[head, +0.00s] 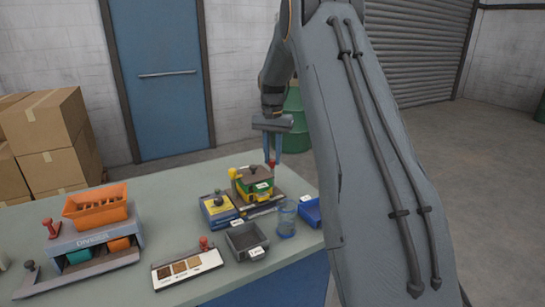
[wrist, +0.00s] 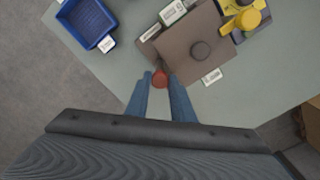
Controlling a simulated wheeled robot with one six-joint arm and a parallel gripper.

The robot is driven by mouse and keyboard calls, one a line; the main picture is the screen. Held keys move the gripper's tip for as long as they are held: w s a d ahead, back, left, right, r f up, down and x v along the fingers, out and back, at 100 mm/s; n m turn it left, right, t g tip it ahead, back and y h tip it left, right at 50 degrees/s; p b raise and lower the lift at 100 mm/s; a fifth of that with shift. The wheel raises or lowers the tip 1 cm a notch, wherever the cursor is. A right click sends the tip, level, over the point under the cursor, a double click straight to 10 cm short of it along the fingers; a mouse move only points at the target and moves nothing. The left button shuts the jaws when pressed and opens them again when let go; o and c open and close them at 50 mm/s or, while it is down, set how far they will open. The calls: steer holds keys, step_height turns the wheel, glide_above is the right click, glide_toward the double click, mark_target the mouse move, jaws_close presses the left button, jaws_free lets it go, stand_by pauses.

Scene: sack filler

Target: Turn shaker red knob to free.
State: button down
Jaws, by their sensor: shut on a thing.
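The shaker (head: 256,185) stands near the far right corner of the table, with a green and yellow body and a dark lid. In the wrist view its brown-grey top (wrist: 188,45) with a round dark knob shows from above. The red knob (wrist: 160,79) sits at the shaker's corner. My gripper (head: 272,158) points down at it from above, and its two blue fingers are shut on the red knob, one on each side. In the head view the red knob (head: 273,162) shows only partly between the fingertips. Its marked setting cannot be read.
An orange-topped machine (head: 97,205) is at left.

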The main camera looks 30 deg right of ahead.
steer(key=shift+r, duration=0.1)
stand_by(0.3)
steer(key=c, duration=1.5)
jaws_free()
steer(key=shift+c, duration=0.2)
step_height(320, 180, up, 8)
steer(key=shift+f+b, duration=0.1)
steer(key=shift+b, duration=1.05)
